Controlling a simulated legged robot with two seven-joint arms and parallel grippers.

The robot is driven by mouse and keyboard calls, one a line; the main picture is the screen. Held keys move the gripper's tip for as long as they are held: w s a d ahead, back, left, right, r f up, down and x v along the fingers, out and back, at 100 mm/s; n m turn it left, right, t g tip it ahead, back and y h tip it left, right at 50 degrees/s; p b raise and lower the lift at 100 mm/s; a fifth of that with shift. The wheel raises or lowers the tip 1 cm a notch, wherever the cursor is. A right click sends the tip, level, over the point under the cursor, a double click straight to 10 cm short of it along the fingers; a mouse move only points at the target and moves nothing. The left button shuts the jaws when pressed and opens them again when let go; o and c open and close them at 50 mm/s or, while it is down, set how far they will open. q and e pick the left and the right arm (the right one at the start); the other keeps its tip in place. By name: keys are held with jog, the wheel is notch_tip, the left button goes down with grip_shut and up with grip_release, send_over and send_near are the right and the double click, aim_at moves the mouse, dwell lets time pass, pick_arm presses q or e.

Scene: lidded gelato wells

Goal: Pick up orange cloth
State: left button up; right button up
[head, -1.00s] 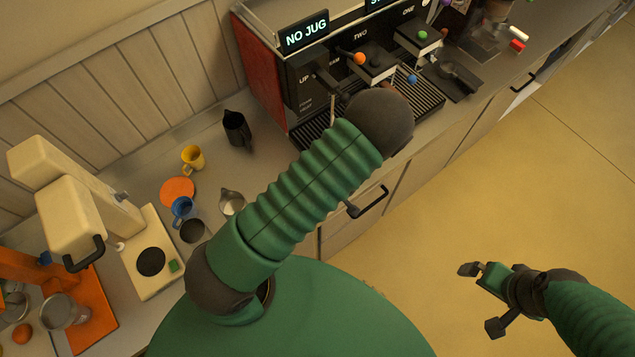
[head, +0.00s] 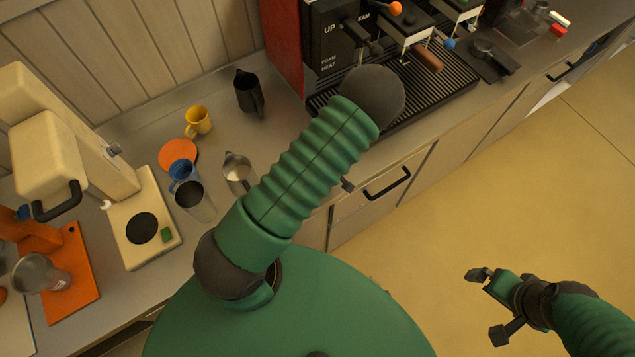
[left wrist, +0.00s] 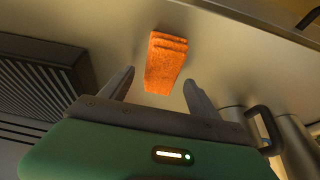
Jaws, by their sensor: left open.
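The folded orange cloth (left wrist: 166,62) lies on the grey counter in the left wrist view, ahead of my gripper and centred between its fingers. My left gripper (left wrist: 159,82) is open and empty, with fingertips on either side of the cloth's near end in that picture. The height gap cannot be told. In the head view I do not see the cloth, and my left arm hides most of that gripper. My right gripper (head: 490,302) is open and empty over the floor at the right.
An espresso machine with a drip grate (head: 433,90) stands at the back. A black jug (head: 249,93), yellow mug (head: 198,121), orange disc (head: 178,153), blue mug (head: 183,171) and metal jug (head: 237,173) stand left of my arm. A cream machine (head: 65,140) is further left.

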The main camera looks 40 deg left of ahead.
pick_arm(q)
jog(key=shift+a+f, duration=0.2)
jog(key=shift+f, duration=0.5)
jog(key=shift+w+a+r, duration=0.1)
jog(key=shift+w, duration=0.15)
pick_arm(e)
jog(key=shift+w+a+f, duration=0.2)
jog(key=shift+w+f, duration=0.1)
jog(key=shift+f, duration=0.25)
pick_arm(q)
jog(key=shift+f, duration=0.2)
pick_arm(e)
jog(key=shift+s+d+f, duration=0.1)
jog(key=shift+s+d, duration=0.05)
jog(key=shift+s, duration=0.05)
pick_arm(q)
jog(key=shift+c, duration=0.5)
pick_arm(e)
jog(key=shift+w, duration=0.1)
